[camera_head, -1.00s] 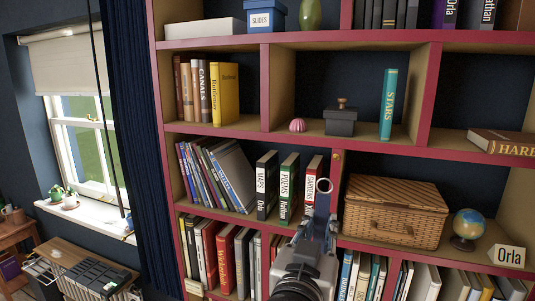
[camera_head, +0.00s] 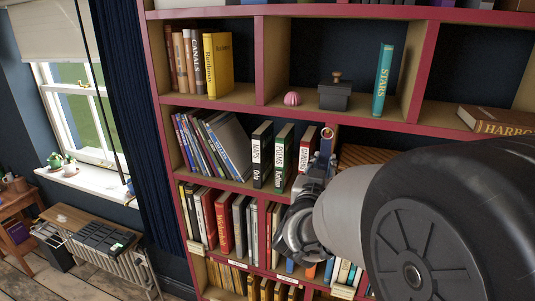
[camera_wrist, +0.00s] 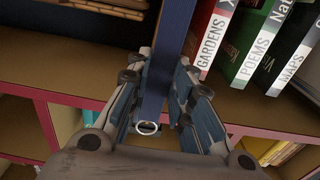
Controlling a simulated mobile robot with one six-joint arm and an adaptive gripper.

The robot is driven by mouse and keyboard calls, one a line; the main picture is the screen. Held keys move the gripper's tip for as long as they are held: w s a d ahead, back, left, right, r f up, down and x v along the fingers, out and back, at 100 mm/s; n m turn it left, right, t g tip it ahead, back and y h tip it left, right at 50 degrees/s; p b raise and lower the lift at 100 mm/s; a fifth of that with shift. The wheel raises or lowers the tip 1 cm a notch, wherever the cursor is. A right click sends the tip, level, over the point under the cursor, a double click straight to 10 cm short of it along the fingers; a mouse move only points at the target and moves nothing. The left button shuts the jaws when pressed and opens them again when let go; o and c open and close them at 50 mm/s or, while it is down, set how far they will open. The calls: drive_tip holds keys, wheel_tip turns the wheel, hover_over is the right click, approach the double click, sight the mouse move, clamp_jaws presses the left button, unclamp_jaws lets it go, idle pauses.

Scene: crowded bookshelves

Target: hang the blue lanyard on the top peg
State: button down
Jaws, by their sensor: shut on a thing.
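Books labelled MAPS (camera_head: 262,155), POEMS (camera_head: 283,156) and GARDENS (camera_head: 306,160) stand just left of the lanyard. A wicker basket (camera_head: 362,155) is at the right, mostly hidden by my arm. Red shelf edges (camera_head: 230,182) lie close to the gripper.

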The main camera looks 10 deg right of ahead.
sight(324, 166)
drive_tip(key=w+d, duration=0.1)
drive_tip(key=w+f, duration=0.1)
drive_tip(key=shift+w+d+f, duration=0.15)
drive_tip(key=shift+w+d, duration=0.15)
drive_tip(key=shift+d, duration=0.05)
drive_tip(key=shift+s+a, duration=0.15)
drive_tip(key=shift+s, duration=0.1)
drive_tip(key=shift+w+f+b, duration=0.1)
drive_tip(key=shift+f+b, duration=0.2)
drive_tip(key=c, duration=1.4)
unclamp_jaws()
drive_tip(key=shift+r+p, duration=0.25)
drive_tip(key=shift+p, duration=0.45)
